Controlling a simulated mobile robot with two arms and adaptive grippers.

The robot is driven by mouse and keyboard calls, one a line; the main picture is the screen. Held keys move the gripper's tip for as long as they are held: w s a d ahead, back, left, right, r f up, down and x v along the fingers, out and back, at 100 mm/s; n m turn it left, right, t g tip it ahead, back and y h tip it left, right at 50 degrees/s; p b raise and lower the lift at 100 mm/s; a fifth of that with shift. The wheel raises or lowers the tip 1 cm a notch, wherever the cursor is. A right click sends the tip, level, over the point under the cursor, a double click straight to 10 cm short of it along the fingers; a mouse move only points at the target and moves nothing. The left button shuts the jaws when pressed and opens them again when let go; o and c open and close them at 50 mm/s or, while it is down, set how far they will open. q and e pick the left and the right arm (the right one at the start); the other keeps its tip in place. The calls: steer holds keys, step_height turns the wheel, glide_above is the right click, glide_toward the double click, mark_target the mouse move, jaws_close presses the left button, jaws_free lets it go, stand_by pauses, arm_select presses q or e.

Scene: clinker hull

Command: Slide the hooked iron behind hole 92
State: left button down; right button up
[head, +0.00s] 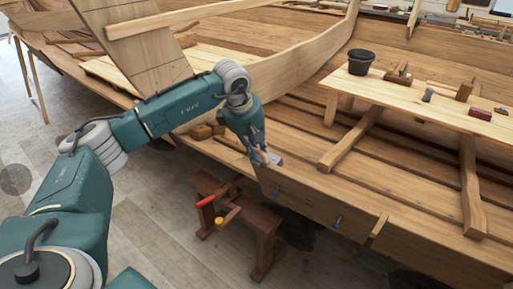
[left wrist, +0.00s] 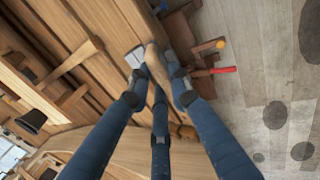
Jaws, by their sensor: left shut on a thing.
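My left gripper (head: 258,155) is shut on the hooked iron at the top edge of the hull's near plank. The iron's grey metal part (head: 274,159) shows beside the fingertips in the head view. In the left wrist view its wooden handle (left wrist: 152,56) lies between the fingers (left wrist: 162,72), with the grey metal (left wrist: 135,57) to the left. The hull plank (head: 305,200) carries two blue-headed pieces (head: 276,191) along its outer face. I cannot make out hole 92 or any number. Whether the iron's hook touches the plank is unclear. My right gripper is out of view.
A brown stool (head: 262,228) stands on the floor beneath the hull, with a red-handled tool (head: 205,201) on it. A bench board (head: 400,92) inside the hull bears a black bucket (head: 361,62) and small tools. A wooden clamp (head: 377,229) sits on the plank edge at right.

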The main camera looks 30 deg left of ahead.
arm_select(q)
steer(key=shift+s+a+f, duration=0.1)
steer(key=shift+s+f, duration=0.1)
steer(key=shift+w+r, duration=0.1)
steer(key=shift+r, duration=0.05)
steer(key=shift+d, duration=1)
steer(key=shift+s+d, duration=0.2)
steer(key=shift+d, duration=1.65)
steer(key=shift+d+f, duration=0.15)
steer(key=shift+f, duration=0.05)
steer(key=shift+d, duration=0.75)
steer(key=shift+r, duration=0.1)
